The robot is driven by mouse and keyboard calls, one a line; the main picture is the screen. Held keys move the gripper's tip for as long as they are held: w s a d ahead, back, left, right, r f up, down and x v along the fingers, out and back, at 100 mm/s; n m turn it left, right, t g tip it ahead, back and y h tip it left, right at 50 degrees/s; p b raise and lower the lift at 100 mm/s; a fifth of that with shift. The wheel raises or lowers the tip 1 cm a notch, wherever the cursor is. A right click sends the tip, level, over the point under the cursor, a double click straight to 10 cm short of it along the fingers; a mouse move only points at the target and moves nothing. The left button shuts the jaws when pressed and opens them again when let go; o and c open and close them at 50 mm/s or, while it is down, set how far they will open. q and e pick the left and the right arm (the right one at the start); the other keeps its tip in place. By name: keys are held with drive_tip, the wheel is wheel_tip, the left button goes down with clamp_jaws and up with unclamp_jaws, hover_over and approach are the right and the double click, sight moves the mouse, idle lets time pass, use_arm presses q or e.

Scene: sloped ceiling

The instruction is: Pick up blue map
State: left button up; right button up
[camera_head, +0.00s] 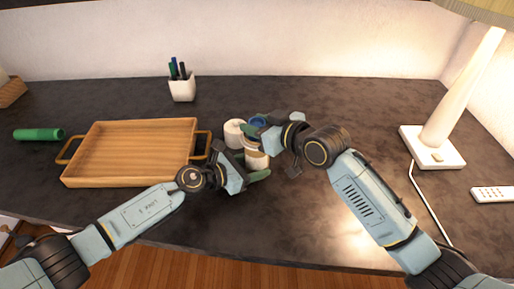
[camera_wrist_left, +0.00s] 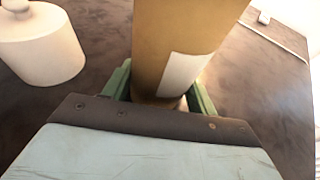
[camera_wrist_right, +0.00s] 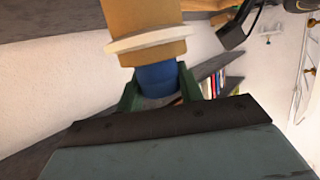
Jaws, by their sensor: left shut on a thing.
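No map shape shows; the blue thing in view is a short blue cylinder (camera_head: 257,121), like a cap, at the end of a tan cylinder (camera_head: 257,160). My left gripper (camera_head: 254,163) is shut on the tan cylinder, which has a white label in the left wrist view (camera_wrist_left: 183,72). My right gripper (camera_head: 260,126) has its green fingers on both sides of the blue cylinder. In the right wrist view the blue cylinder (camera_wrist_right: 158,78) sits between these fingers, below a cream ring (camera_wrist_right: 148,39) and the tan body. Whether the right fingers press on it is unclear.
A white lidded jar (camera_head: 234,132) stands close behind the left gripper. A wooden tray (camera_head: 128,150) is to the left, with a green cylinder (camera_head: 38,134) beyond it. A pen cup (camera_head: 182,88) stands at the back. A lamp (camera_head: 432,148) and its cord are at right.

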drive_tip(key=c, duration=0.5)
drive_tip(key=shift+o, duration=0.2)
wheel_tip(320, 180, up, 18)
use_arm(q)
drive_tip(key=o, duration=0.8)
drive_tip(key=v, duration=1.2)
